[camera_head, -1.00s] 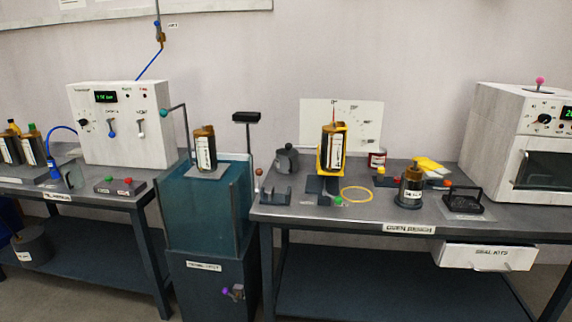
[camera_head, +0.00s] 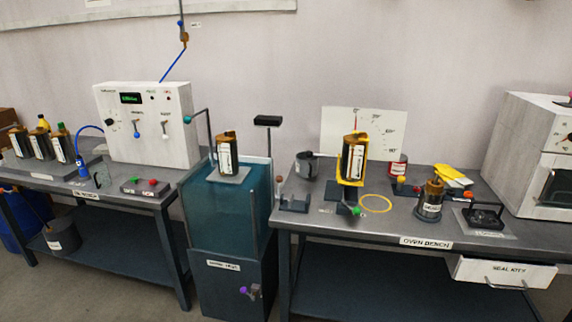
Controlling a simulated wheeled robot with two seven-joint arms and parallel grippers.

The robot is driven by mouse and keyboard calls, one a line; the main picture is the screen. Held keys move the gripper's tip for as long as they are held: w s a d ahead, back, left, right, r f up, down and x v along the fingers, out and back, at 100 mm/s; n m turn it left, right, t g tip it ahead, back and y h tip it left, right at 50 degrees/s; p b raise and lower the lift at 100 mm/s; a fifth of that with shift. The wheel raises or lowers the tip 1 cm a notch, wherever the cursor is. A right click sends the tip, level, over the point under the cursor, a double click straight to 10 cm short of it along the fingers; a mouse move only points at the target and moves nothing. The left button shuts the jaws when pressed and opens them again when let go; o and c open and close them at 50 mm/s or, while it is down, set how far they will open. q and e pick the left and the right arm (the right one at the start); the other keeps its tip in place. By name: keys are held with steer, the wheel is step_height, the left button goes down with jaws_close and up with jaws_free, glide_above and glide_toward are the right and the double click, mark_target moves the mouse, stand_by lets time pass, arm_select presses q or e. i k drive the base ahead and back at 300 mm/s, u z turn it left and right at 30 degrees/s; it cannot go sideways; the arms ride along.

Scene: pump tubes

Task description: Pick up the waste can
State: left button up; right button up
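A dark grey round can (camera_head: 62,239) with a small white label stands on the lower shelf of the left bench, in the head view. It looks like the waste can, but its label is too small to read. A thin stick-like part rises from it toward the upper left. A smaller grey can (camera_head: 306,166) stands on the oven bench at its back left. Neither of my grippers is in view.
The left bench (camera_head: 152,203) carries a white machine (camera_head: 150,120) and several dark bottles. A blue bin (camera_head: 18,222) stands at the far left edge. A teal tank cabinet (camera_head: 226,280) stands between the left bench and the oven bench (camera_head: 340,232). Grey floor shows in front.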

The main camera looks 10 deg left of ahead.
mark_target(305, 167)
steer(key=u, duration=0.8)
steer(key=i, duration=0.7)
steer(key=u, duration=0.7)
steer(key=i, duration=0.95)
steer(key=z, duration=0.35)
